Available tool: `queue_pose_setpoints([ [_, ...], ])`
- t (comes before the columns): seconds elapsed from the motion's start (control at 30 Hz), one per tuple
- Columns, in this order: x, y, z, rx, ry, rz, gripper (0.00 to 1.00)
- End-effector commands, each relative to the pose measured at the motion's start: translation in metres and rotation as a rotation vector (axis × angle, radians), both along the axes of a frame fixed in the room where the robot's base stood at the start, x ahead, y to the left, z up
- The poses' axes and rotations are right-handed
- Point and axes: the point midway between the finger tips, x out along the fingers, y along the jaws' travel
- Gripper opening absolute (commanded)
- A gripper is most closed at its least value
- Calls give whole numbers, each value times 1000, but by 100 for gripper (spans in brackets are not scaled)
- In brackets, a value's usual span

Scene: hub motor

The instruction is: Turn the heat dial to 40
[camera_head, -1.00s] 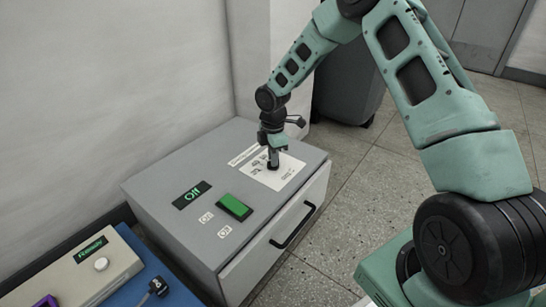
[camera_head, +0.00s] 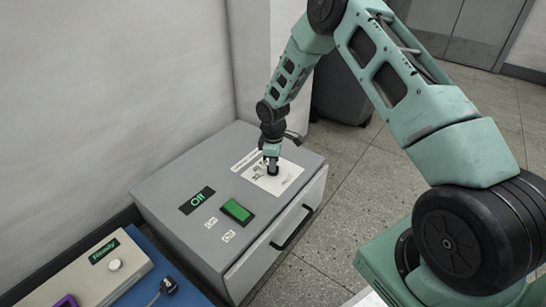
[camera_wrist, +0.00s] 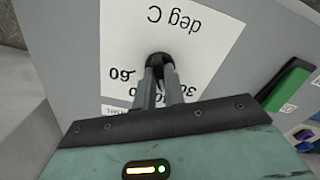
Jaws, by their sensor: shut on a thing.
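The heat dial (camera_wrist: 158,62) is a small black knob on a white printed scale (camera_wrist: 205,30) marked "deg C", with "60" and "30" legible in the wrist view. The dial (camera_head: 272,171) and its scale (camera_head: 288,180) also show on top of the grey box in the head view. My gripper (camera_wrist: 161,75) points down at the dial with its fingers closed on the knob. The fingers hide part of the scale, so I cannot read the dial's setting. In the head view my gripper (camera_head: 272,162) stands over the dial.
The grey box (camera_head: 170,180) carries a display reading "Off" (camera_head: 197,200) and a green switch (camera_head: 237,211). A black handle (camera_head: 291,228) is on its front. A beige "Ready" unit (camera_head: 85,275) stands at the lower left. A wall is behind the box.

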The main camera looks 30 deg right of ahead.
Motion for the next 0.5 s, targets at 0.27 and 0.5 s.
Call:
queue_pose_setpoints([
  [0.27, -1, 0, 2, -1, 2, -123, 0],
  [0.5, 0, 0, 1, 1, 1, -163, 0],
])
